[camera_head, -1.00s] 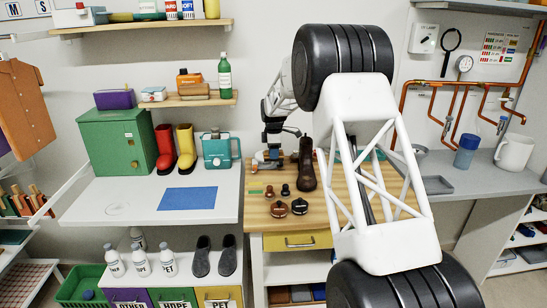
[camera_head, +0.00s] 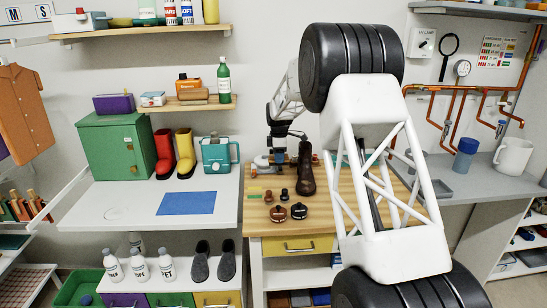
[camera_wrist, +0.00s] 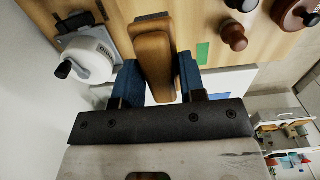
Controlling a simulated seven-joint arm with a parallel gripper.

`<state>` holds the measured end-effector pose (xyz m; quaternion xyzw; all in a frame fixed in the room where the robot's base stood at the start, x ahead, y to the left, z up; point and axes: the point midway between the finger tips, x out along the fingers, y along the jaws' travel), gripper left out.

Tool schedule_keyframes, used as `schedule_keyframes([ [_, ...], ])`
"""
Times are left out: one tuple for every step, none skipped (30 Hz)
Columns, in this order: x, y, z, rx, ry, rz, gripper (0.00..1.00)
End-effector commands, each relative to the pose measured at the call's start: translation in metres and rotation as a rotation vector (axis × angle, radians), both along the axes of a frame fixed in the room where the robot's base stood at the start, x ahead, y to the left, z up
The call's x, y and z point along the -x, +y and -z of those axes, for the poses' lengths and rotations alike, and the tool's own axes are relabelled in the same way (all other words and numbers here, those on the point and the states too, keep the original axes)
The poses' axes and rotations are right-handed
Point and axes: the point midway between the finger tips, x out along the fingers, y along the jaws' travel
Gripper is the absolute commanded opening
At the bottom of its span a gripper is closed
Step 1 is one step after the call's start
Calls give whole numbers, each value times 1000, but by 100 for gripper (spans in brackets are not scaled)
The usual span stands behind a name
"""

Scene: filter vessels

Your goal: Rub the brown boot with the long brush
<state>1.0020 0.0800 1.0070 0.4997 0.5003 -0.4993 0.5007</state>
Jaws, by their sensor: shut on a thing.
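The brown boot (camera_head: 306,170) stands upright on the wooden worktop, in the head view only. My gripper (camera_wrist: 160,82) has blue fingers closed on a long, tan wooden brush (camera_wrist: 153,48) in the wrist view. In the head view my gripper (camera_head: 279,153) is just left of the boot, low over the back of the worktop. The held brush cannot be made out there.
A white device with a black knob (camera_wrist: 88,62) stands close beside the gripper. A green patch (camera_wrist: 203,53) lies nearby.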

Motion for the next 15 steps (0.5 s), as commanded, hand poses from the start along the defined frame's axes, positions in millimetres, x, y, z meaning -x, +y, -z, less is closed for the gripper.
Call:
schedule_keyframes([
  [5, -9, -2, 0, 1, 2, 19],
  [8, -15, -4, 0, 1, 3, 19],
  [12, -23, -6, 0, 0, 3, 19],
  [15, -29, -8, 0, 0, 3, 19],
  [19, -34, -9, 0, 1, 3, 19],
  [23, -41, -10, 0, 1, 3, 19],
  [27, -47, -12, 0, 0, 3, 19],
  [30, -52, -14, 0, 0, 3, 19],
  [34, -59, -15, 0, 0, 2, 19],
  [37, -63, -15, 0, 1, 2, 19],
  [39, -67, -16, 0, 1, 2, 19],
  [42, -71, -18, 0, 0, 2, 19],
  [44, -74, -19, 0, 0, 2, 19],
  [46, -76, -19, 0, 0, 1, 19],
  [48, -79, -20, 0, 0, 1, 19],
])
